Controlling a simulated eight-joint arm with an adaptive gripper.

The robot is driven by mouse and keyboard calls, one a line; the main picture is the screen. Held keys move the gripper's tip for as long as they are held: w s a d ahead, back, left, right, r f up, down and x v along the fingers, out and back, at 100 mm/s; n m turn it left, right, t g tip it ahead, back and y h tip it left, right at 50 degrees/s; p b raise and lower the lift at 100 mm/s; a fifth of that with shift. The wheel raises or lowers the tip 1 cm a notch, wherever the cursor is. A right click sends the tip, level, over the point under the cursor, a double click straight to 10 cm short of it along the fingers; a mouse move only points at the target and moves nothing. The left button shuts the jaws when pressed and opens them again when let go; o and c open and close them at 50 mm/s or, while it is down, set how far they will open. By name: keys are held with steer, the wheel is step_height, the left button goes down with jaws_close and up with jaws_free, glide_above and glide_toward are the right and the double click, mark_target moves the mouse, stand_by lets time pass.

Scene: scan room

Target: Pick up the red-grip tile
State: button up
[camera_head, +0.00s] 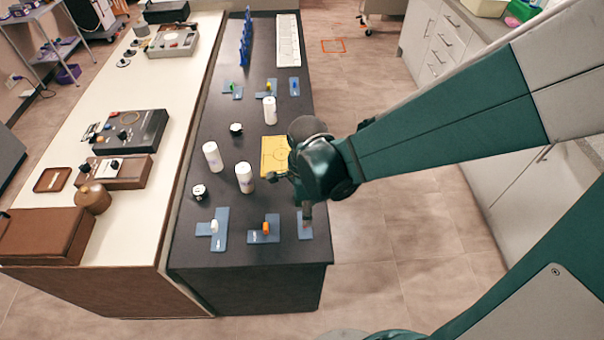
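A small blue tile (305,232) lies flat near the front right corner of the dark table. My gripper (306,212) points down right over this tile and hides its grip, so I cannot see the grip's colour or whether the fingers touch it. The fingers are too small and dark to show whether they are open or shut. No red grip shows clearly on any other tile. To the left lie a blue tile with an orange grip (265,229) and a cross-like blue tile with a white grip (214,227).
White cylinders (244,177) and a yellow panel (274,156) stand or lie behind the near tiles. Several more blue tiles (294,86) lie farther back, near a blue rack (246,42). A cream bench (130,205) with boxes adjoins on the left.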

steer(key=shift+f, duration=0.25)
steer(key=shift+d+f+b, duration=0.1)
steer(key=shift+f+b, duration=0.75)
steer(key=shift+f, duration=1.65)
steer(key=c, duration=1)
